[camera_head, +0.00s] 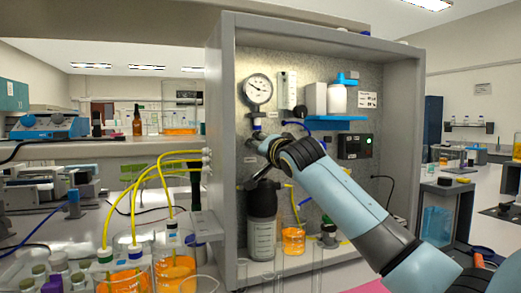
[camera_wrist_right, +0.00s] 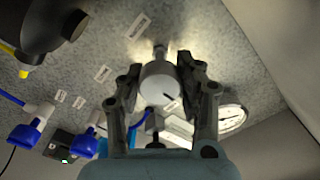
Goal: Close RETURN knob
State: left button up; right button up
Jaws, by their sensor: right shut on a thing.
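A round grey metal knob (camera_wrist_right: 159,84) with a dark pointer mark sits on the speckled panel between the fingers of my right gripper (camera_wrist_right: 160,80) in the wrist view. Both fingers close on its sides, and it stays fixed to the panel. The labels around it are too small to read, so I cannot confirm the word RETURN. In the head view my right gripper (camera_head: 262,146) is at the panel below the pressure gauge (camera_head: 257,89) and hides most of the knob. My left gripper is not in view.
A black box with a green light (camera_head: 355,146) is on the panel's right. Beakers with yellow tubes (camera_head: 174,270) stand left of the cabinet.

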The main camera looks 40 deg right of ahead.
jog(key=shift+f, duration=0.15)
jog(key=o, duration=1.2)
jog(key=v, duration=1.2)
jog(key=shift+a, duration=0.1)
